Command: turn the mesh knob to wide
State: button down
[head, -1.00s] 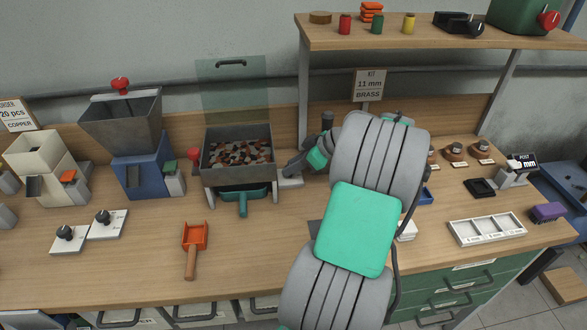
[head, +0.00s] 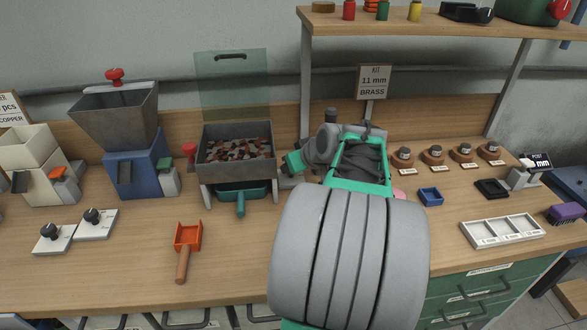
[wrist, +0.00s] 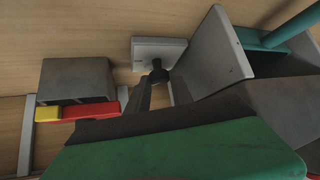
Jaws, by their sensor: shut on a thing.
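A small black knob (wrist: 156,74) on a pale base plate (wrist: 160,47) shows in the wrist view, beside the grey sieve box. My gripper (wrist: 159,82) is shut on this knob; its dark fingers lie around it. The knob's pointer and any lettering on the plate cannot be read. In the head view my gripper (head: 294,163) is just right of the sieve box (head: 236,160), which holds brown and grey bits, and my wrist hides the knob. A teal scoop-like tray (head: 241,194) sits under the box.
Two other black knobs on white plates (head: 76,230) lie at the front left. An orange scoop (head: 187,240) lies on the bench. A blue hopper machine (head: 131,170) stands to the left. A grey block (wrist: 75,80) with red and yellow pieces is near my gripper.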

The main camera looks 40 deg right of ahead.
dwell(0.4)
jog(key=c, duration=1.2)
grip_release()
jog(key=v, duration=0.7)
jog(key=shift+s+a+r, duration=0.1)
jog(key=shift+s+r, duration=0.15)
jog(key=shift+s, duration=0.05)
jog(key=shift+p, duration=0.3)
